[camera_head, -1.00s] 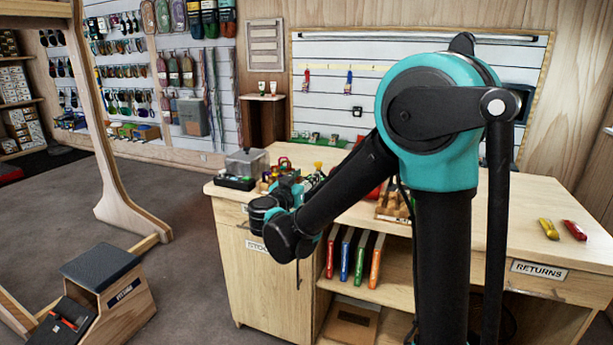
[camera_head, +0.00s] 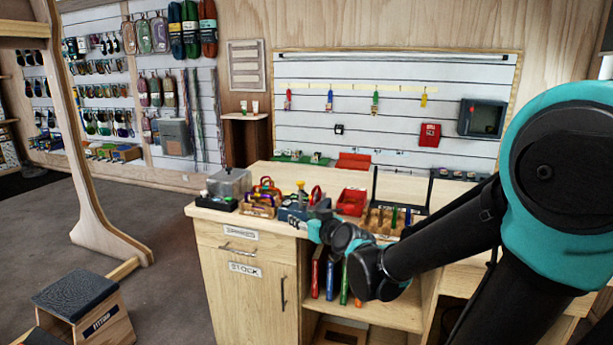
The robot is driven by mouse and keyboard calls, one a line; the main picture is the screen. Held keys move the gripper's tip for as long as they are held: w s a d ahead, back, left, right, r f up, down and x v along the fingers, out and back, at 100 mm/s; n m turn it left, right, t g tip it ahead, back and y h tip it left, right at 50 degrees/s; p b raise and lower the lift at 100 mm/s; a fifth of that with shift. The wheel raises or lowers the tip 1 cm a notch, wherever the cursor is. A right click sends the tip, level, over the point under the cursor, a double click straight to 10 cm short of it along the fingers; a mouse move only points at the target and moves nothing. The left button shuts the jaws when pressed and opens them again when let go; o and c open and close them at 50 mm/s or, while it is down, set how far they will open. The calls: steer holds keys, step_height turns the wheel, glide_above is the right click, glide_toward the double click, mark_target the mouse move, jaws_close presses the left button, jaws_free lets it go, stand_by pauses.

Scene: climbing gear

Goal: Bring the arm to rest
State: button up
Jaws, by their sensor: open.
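My arm (camera_head: 447,240) is black and teal and reaches from the right edge across the front of the wooden counter (camera_head: 262,178). Its wrist bends in front of the counter's front edge. My gripper (camera_head: 322,212) is at the far end of the arm, beyond the wrist, over the left part of the counter top. It is small and partly hidden by the wrist and mixed with the gear behind it. It is open, and I see nothing held in it.
Near the gripper stand a clear-lidded box (camera_head: 229,184), a red bin (camera_head: 351,202) and a wooden rack (camera_head: 384,220). Books (camera_head: 330,279) stand on the shelf below. A fitting stool (camera_head: 88,305) and wooden frame (camera_head: 95,190) are at left. Floor between is clear.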

steer(key=s+d+f+m+g+h, duration=0.5)
steer(key=s+d+f+g+h, duration=0.2)
steer(key=s+d+f, duration=1.2)
steer(key=shift+s+d+f+g, duration=0.35)
steer(key=shift+s+d+g, duration=0.1)
steer(key=shift+s+g, duration=0.55)
